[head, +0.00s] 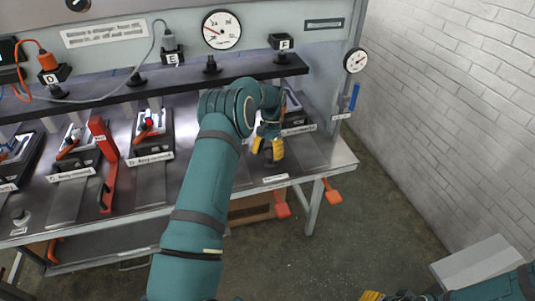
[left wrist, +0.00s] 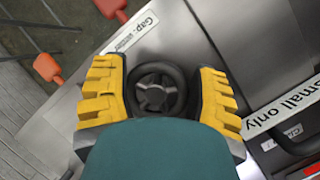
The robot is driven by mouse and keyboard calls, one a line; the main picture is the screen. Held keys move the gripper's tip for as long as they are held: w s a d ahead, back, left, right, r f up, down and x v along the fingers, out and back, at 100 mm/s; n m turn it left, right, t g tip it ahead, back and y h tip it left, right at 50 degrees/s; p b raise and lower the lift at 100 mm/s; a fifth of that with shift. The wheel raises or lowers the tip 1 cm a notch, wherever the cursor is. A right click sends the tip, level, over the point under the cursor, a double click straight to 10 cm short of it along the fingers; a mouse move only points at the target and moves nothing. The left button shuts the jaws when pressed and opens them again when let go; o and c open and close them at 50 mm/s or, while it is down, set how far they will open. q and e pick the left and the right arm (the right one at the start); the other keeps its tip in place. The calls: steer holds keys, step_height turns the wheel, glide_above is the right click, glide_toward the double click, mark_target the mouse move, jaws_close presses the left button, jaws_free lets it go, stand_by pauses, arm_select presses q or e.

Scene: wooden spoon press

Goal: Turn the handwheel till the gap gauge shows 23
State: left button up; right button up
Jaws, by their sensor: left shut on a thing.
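The handwheel (left wrist: 155,94) is a small black wheel with spokes, near the bench's front edge in the left wrist view. The yellow fingers of my left gripper (head: 267,150) stand on either side of it and are closed on its rim. In the head view my gripper and arm hide the wheel. A white label (left wrist: 134,32) beside the wheel begins with "Gap:"; its smaller print cannot be read. A round dial (head: 221,30) with a red needle is on the back panel, and a smaller dial (head: 355,60) is at its right end. I cannot tell which shows the gap.
My right gripper (head: 374,296) shows only partly at the bottom edge, away from the bench. A red lever (head: 102,150) and several clamp stations stand left of my left arm. Orange paddles (head: 332,192) hang below the bench's right front. A brick wall (head: 450,90) stands right.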

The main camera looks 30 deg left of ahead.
mark_target(271, 149)
arm_select(q)
steer(key=shift+w+d, duration=0.1)
steer(key=shift+d, duration=0.2)
steer(key=o, duration=0.9)
steer(key=shift+d, duration=0.1)
steer(key=shift+a, duration=0.2)
steer(key=shift+v, duration=3.7)
